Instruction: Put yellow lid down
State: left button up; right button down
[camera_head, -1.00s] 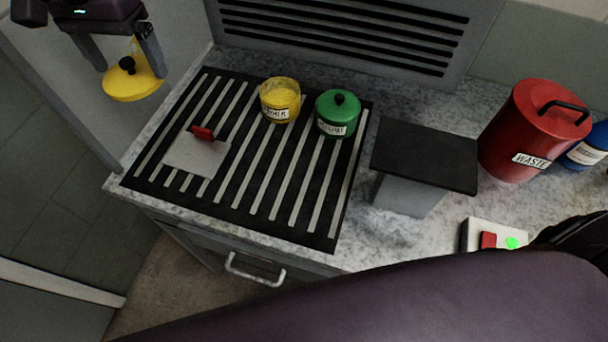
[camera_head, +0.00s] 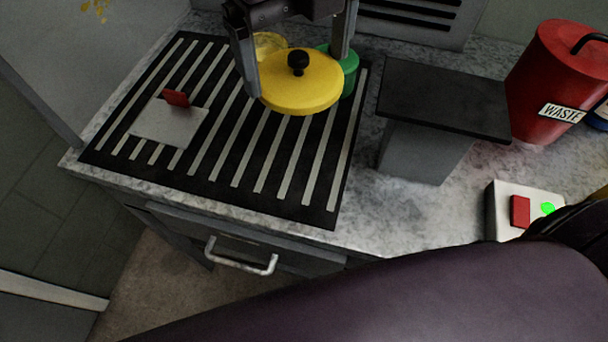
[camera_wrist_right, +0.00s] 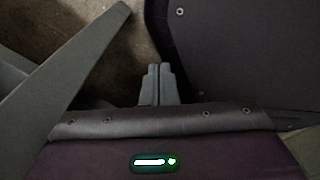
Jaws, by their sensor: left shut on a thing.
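The yellow lid (camera_head: 300,92), a round disc with a black knob, is held by my left gripper (camera_head: 296,76), one finger at each side of its rim. In the head view the lid is over the striped mat, in front of the jars, and looks raised; its exact height is unclear. The yellow jar (camera_head: 268,42) stands behind it, mostly hidden by the gripper and lid. The green jar (camera_head: 349,75) is partly hidden behind the lid and a finger. My right gripper (camera_wrist_right: 159,84) shows in the right wrist view with its fingers together and nothing between them.
The black striped mat (camera_head: 222,178) has free room in front. A white plate with a red tab (camera_head: 168,125) lies at its left. A dark-topped stand (camera_head: 440,98), a red WASTE bin (camera_head: 555,85) and a switch box (camera_head: 505,212) are to the right.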

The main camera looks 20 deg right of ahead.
aim_at(303, 77)
pick_arm(q)
jog(key=shift+m, duration=0.4)
jog(key=f, duration=0.1)
jog(key=f+b, duration=0.1)
jog(key=f, duration=0.2)
jog(key=shift+s+d+f, duration=0.15)
jog(key=shift+s+f, duration=0.2)
jog(key=shift+s, duration=0.05)
notch_tip(303, 77, down, 11)
jog(key=shift+w+r+b, duration=0.1)
jog(key=shift+b, duration=0.6)
notch_tip(303, 77, down, 5)
pick_arm(e)
jog(key=w, duration=0.3)
jog(key=w+a, duration=0.1)
jog(key=shift+w+f, duration=0.35)
jog(key=shift+f, duration=0.05)
